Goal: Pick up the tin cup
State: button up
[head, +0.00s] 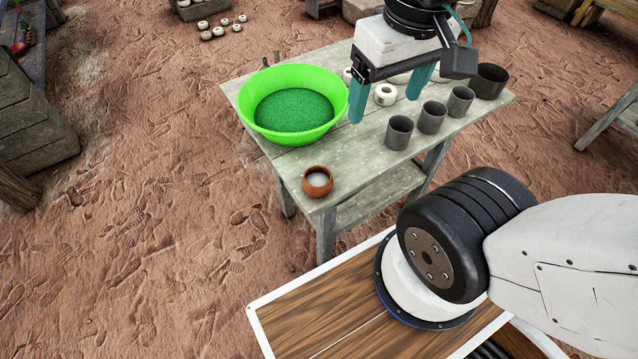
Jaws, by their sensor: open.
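Three grey metal cups, alike in looks, stand upright in a slanting row along the right front of the table: the nearest cup (399,133), the middle cup (432,118) and the far cup (460,102). I cannot tell which one is meant by the tin cup. My gripper (385,108) is open, its two teal fingers pointing down over the table, left of and behind the cups in the picture. Nothing is held between the fingers. A small white ring-shaped piece (386,94) shows between them; the fingers' height above it is unclear.
The weathered wooden table (350,160) also bears a wide green bowl (337,118) with green grains at left, a small brown pot (317,181) at the front corner, and a wider dark pot (489,81) at right. White pieces behind my gripper are partly hidden.

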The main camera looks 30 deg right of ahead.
aim_at(431, 118)
jog(key=z, duration=3.85)
jog(key=k, duration=1.8)
jog(key=u, duration=1.55)
jog(key=i, duration=0.5)
